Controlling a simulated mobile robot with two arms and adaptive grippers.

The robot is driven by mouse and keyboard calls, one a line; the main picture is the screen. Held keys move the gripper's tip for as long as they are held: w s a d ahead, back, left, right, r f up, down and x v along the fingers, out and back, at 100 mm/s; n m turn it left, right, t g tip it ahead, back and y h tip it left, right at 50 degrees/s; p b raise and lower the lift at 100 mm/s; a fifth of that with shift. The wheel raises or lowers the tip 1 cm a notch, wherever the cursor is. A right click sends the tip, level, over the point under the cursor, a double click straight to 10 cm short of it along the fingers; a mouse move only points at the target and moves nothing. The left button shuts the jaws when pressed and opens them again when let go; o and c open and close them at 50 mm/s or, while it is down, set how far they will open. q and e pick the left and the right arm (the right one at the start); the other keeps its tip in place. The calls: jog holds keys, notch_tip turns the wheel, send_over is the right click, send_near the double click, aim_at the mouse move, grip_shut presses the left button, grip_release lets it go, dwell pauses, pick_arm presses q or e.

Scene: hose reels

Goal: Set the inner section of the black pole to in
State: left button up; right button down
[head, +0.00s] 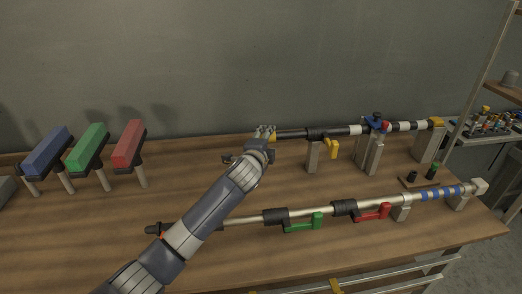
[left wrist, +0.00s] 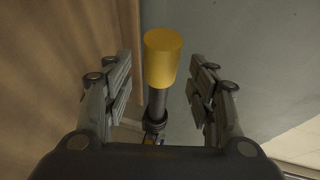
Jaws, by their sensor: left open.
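The black pole (head: 350,131) lies across stands at the back of the bench, with white bands and a yellow right end (head: 437,123). A yellow lever (head: 333,149) hangs from its collar, and a thin dark inner section (head: 291,134) runs left from there. In the left wrist view the inner section's yellow tip (left wrist: 160,60) shows between the spread fingers, with the black rod (left wrist: 157,103) behind it. My left gripper (head: 266,133) is open at that left end; it also shows in the left wrist view (left wrist: 160,84). Touch cannot be told. My right gripper is out of view.
A silver pole (head: 330,210) with a green lever (head: 303,223) and a red lever (head: 372,213) lies in front. A clamp with blue and red parts (head: 376,122) tops a stand. Blue, green and red blocks (head: 88,146) stand at left. Bare bench lies between.

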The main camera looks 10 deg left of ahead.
pick_arm(q)
jog(key=d+v, duration=0.1)
jog(key=v, duration=0.7)
jog(key=shift+a, duration=0.5)
jog(key=shift+f, duration=0.1)
